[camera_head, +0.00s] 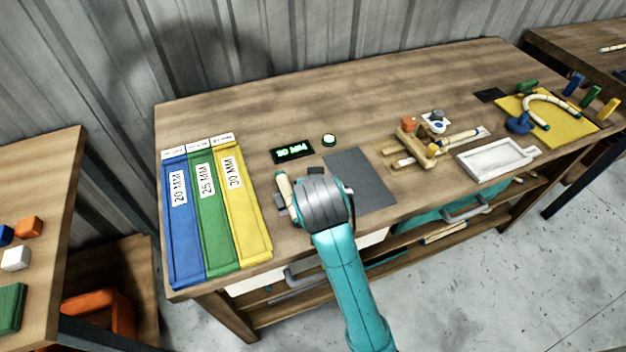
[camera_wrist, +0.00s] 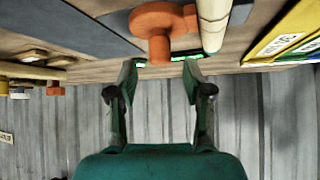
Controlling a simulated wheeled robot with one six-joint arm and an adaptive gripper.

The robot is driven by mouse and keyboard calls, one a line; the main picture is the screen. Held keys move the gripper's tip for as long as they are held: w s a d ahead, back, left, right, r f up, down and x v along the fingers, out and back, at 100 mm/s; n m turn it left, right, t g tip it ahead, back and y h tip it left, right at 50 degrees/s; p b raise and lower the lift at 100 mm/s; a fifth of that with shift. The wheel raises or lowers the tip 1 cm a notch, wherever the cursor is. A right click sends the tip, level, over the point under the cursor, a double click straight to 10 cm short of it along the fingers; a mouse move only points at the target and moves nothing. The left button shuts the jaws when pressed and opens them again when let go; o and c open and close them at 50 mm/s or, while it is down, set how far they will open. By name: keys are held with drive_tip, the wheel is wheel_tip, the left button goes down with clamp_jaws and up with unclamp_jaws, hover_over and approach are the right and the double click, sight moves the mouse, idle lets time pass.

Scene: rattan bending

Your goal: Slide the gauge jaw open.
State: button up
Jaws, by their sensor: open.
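In the wrist view my gripper (camera_wrist: 161,76) is open, its two dark green fingers spread and empty. An orange knob-shaped part (camera_wrist: 160,30), apparently the gauge jaw, lies just beyond the fingertips, with no clear contact. A pale rattan pole (camera_wrist: 212,22) stands beside it on the right. In the head view the pole's end (camera_head: 285,188) shows just left of my grey wrist, with dark gauge parts beside it. My wrist and arm hide most of the gauge and my fingers there. A black display (camera_head: 292,151) with green digits ending in "MM" stands behind the gauge.
Blue (camera_head: 183,240), green (camera_head: 212,225) and yellow (camera_head: 243,220) labelled trays lie left of the gauge. A round green-lit button (camera_head: 329,140) is behind. A dark mat (camera_head: 365,180) is to the right, then a wooden jig (camera_head: 430,150) and a white tray (camera_head: 492,160).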

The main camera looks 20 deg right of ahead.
drive_tip(key=shift+x, duration=2.15)
clamp_jaws()
